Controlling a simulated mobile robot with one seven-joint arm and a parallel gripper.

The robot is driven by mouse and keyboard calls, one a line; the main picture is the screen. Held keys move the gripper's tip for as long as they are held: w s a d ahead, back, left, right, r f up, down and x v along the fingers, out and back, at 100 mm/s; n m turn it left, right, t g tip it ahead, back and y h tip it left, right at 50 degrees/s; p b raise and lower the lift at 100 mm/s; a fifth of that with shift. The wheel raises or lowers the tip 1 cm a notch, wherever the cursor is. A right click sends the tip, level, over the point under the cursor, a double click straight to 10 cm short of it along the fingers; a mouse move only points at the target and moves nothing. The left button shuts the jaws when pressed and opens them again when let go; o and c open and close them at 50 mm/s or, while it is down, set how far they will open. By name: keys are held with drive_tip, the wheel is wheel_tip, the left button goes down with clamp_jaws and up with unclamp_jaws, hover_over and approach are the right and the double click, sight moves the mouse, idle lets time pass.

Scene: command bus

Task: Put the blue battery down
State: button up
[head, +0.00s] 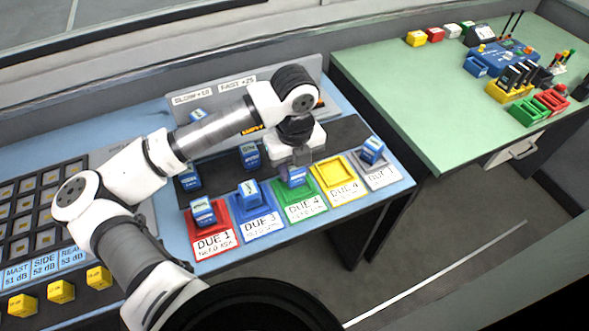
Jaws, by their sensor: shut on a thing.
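My gripper (299,160) points down above the green tray (300,212) marked DUE 4. It is shut on a blue battery (295,175), which stands upright at the back part of that tray. I cannot tell whether the battery touches the tray floor. Another blue battery (203,211) is in the red tray (227,240) marked DUE 1. One more (248,193) is in the blue tray (262,229) marked DUE 3. The yellow tray (344,190) is empty. A battery (372,149) sits at the grey tray (384,182) on the right.
Blue batteries stand on the dark mat (220,190) behind the trays, one left (188,179) and one mid-row (250,158). A sign panel (215,92) stands behind. A key panel (40,205) lies left. A green table (430,100) with coloured blocks and bins is right.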

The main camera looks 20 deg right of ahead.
drive_tip(key=shift+f, duration=1.05)
drive_tip(key=shift+f, duration=0.2)
drive_tip(key=o, duration=1.2)
drive_tip(key=shift+r, duration=0.1)
drive_tip(key=shift+c, duration=0.2)
drive_tip(key=shift+r, duration=0.25)
wheel_tip(320, 180, up, 12)
drive_tip(key=shift+f+b, duration=0.1)
drive_tip(key=shift+b, duration=0.7)
